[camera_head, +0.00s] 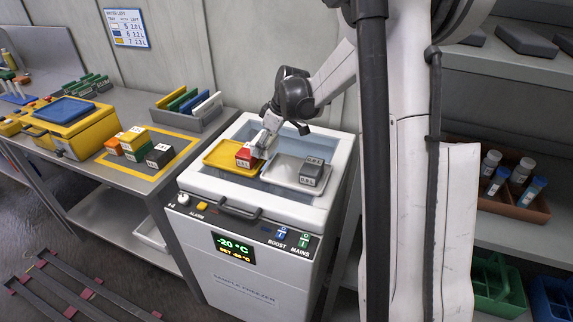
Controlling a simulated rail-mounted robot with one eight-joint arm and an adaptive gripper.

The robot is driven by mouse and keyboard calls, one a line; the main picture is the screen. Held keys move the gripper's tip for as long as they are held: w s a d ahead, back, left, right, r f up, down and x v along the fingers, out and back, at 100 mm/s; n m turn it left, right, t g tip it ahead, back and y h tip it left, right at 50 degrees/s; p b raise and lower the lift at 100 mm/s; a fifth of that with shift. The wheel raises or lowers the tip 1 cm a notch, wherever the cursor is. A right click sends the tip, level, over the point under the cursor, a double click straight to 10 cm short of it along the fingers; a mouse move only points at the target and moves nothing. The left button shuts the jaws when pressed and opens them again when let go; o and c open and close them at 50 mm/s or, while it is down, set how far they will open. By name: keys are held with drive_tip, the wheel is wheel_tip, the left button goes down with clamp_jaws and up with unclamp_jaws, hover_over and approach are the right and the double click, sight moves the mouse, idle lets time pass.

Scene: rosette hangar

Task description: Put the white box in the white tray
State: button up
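The white tray (283,180) lies on the right side inside the open freezer (232,190). Two grey labelled boxes (312,172) are on its right part, one seemingly on the other. The yellow tray (222,162) lies to the left, with a red labelled box (245,158) at its right side. A small white shape (263,143), apparently the white box, is right beside the red box. My gripper (272,129) reaches down from above right over this spot. Its fingertips overlap the white shape; I cannot tell whether they grip it.
The freezer's raised rim and front handle (238,210) surround the trays. On the left table are a yellow case (62,128), coloured boxes (134,140) on a mat, and a rack of coloured plates (190,105). Shelves with a bottle crate (510,190) stand right.

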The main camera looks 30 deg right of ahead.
hover_over(280, 169)
drive_tip(key=f, duration=0.3)
drive_tip(key=shift+s+d+f, duration=0.2)
drive_tip(key=shift+s+d, duration=0.15)
drive_tip(key=shift+s, duration=0.05)
drive_tip(key=shift+f, duration=2)
drive_tip(key=shift+f, duration=0.15)
drive_tip(key=o, duration=1.5)
drive_tip(key=shift+c, duration=0.2)
